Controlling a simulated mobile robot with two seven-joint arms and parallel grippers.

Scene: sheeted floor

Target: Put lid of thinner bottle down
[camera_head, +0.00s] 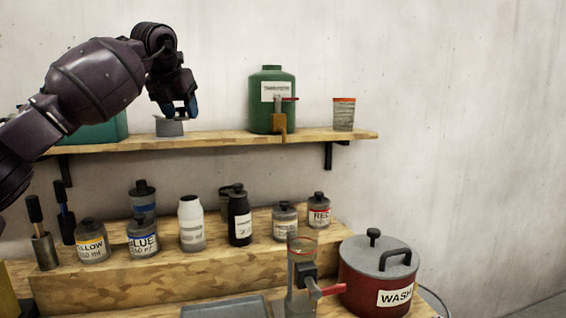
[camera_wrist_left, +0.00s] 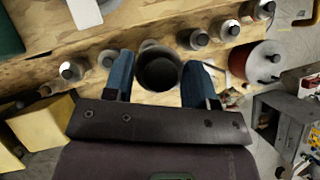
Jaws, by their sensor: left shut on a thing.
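I cannot tell whether the piece touches the shelf. A large green bottle (camera_head: 271,88) with a white label stands on the shelf to the right; its label is too blurred to read surely. I cannot tell which bottle is the thinner bottle. My right gripper is not in view.
The wooden shelf (camera_head: 220,140) is clear between the grey piece and the green bottle. An orange-rimmed cup (camera_head: 344,113) stands at its right end. Several labelled bottles, including blue (camera_head: 142,240) and red (camera_head: 319,212), stand below. A red pot (camera_head: 385,278) marked WASH is at lower right.

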